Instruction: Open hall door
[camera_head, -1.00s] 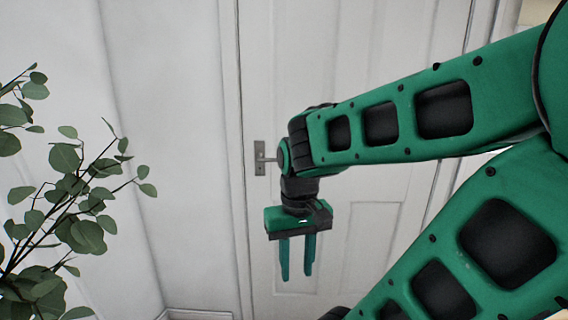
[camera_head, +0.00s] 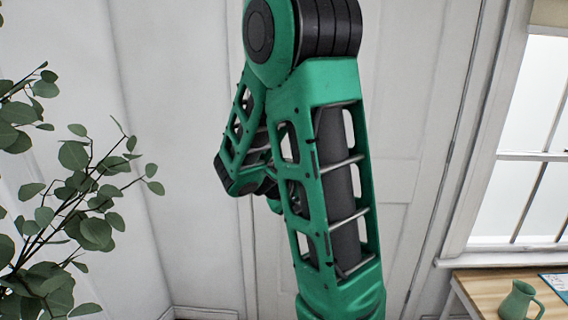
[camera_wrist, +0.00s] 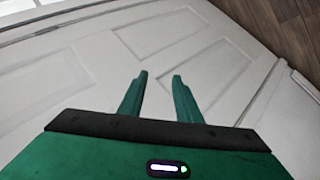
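The hall door (camera_head: 400,170) is a white panelled door behind my arm in the head view. It looks closed, though my arm covers much of it. Its handle is hidden behind my arm. In the wrist view, the white panels of the door (camera_wrist: 158,36) lie ahead of my gripper (camera_wrist: 160,78), tilted in the picture, and no handle shows. The two green fingers are apart, with nothing between them. They look clear of the door. My gripper cannot be made out in the head view.
A leafy plant (camera_head: 75,205) stands at the left. Wooden floor (camera_wrist: 285,30) shows at the upper right of the wrist view.

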